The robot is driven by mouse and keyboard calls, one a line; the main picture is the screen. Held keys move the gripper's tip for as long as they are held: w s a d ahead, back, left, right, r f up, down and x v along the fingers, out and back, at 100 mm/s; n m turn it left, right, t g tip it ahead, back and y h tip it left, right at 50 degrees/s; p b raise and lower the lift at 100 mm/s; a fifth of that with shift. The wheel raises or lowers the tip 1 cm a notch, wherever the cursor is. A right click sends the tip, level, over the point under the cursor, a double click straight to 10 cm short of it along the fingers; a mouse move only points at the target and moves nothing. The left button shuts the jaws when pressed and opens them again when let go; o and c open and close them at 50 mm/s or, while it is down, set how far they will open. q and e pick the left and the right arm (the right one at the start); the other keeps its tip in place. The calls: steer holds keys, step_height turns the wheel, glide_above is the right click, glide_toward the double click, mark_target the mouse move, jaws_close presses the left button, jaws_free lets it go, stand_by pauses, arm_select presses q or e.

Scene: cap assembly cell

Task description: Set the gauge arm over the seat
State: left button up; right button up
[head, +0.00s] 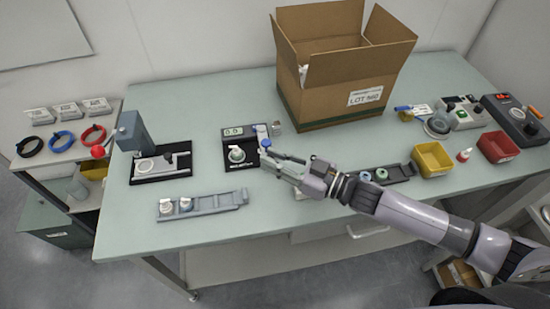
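The gauge (228,163) is a black-based unit with a small display reading about 0.0, standing mid-table. A pale cap-like part with a green ring (237,155) sits on its seat. The gauge arm (263,132) stands at the unit's right side and has blue parts. It appears to be beside the seat, not over it. My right gripper (266,157) reaches in from the right, with its fingertips close to the blue part at the gauge's right edge. Whether they touch it, and how far apart the fingers are, I cannot tell. My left gripper is out of view.
A press with a red-knobbed lever (133,135) stands at left. A grey rack with caps (203,204) lies in front, and a dark rack (392,174) lies behind my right arm. An open carton (335,100) stands behind. Yellow (432,159) and red bins (497,147) are at right.

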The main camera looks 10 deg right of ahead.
jaws_close()
stand_by(0.5)
